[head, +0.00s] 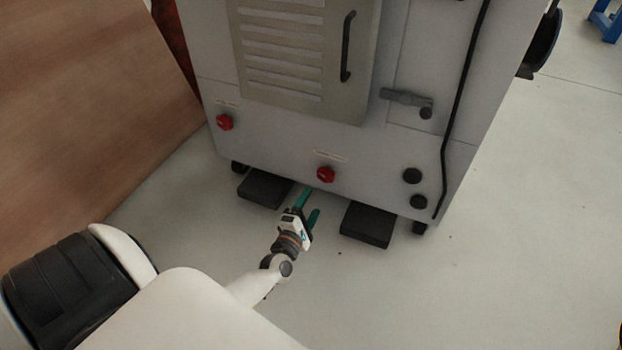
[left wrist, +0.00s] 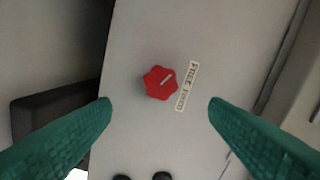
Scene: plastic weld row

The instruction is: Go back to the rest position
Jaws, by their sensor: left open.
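My left gripper (head: 309,208) has green fingers and is low in front of the grey machine (head: 290,150), just below its right red knob (head: 326,174). In the left wrist view my left gripper (left wrist: 160,106) is open and empty. A red knob (left wrist: 160,83) with a pale mark and a label beside it shows between and beyond the fingertips, apart from them. My right gripper is in neither view.
A second red knob (head: 224,122) is on the machine's left. Two black pedals (head: 367,224) (head: 265,188) lie under its front edge. A brown wooden panel (head: 90,90) stands at the left. The floor (head: 530,230) at the right is clear.

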